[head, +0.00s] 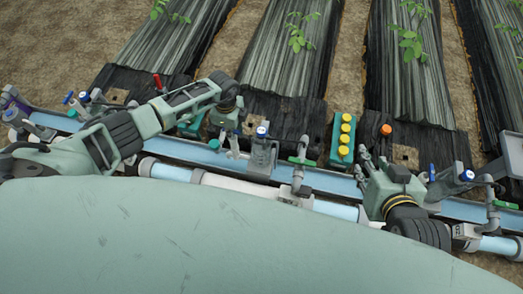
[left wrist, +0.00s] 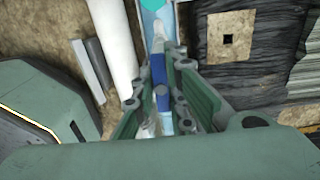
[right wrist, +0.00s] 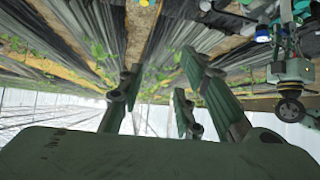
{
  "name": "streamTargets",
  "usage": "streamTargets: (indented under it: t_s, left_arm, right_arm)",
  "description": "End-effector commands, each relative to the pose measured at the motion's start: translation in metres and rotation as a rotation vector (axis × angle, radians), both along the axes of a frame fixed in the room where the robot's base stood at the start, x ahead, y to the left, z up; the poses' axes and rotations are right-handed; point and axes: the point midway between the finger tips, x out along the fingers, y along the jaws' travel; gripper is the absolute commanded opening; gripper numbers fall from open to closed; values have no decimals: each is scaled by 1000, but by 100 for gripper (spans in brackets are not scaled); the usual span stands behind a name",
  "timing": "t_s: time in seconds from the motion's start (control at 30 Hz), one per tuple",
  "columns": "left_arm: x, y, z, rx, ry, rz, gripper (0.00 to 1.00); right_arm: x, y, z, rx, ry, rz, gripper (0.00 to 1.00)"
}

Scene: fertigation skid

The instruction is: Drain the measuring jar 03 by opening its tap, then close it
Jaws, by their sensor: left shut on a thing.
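A green box with yellow buttons (head: 346,139) and an orange knob (head: 386,130) stand behind the rail. A green-handled valve (head: 301,161) sits between my grippers. Other blue-topped taps (head: 467,175) line the rail. Covered plant beds (head: 288,50) lie beyond.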

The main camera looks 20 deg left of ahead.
Motion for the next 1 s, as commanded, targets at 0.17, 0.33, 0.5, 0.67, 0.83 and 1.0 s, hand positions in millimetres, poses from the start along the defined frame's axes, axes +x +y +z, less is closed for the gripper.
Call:
streamTargets:
  t_s: [0.17,0.33,0.5,0.67,0.83,1.0]
  left_arm:
    - [2,-2,0,-5,-6,-298,0]
    - [2,-2,0,-5,-9,-562,0]
    - [2,-2,0,-4,-9,-783,0]
    - [3,-3,0,-6,-11,-966,0]
    - [3,-3,0,-4,-11,-1145,0]
    - [3,-3,1,-5,-13,-1312,0]
  right_arm:
    - [13,7,13,21,-87,9,32]
    - [26,12,28,42,-177,15,32]
    - [36,17,45,63,-270,20,32]
    - [45,21,62,84,-357,26,32]
    - [52,25,81,107,-451,32,32]
    - [56,29,100,131,-546,38,32]
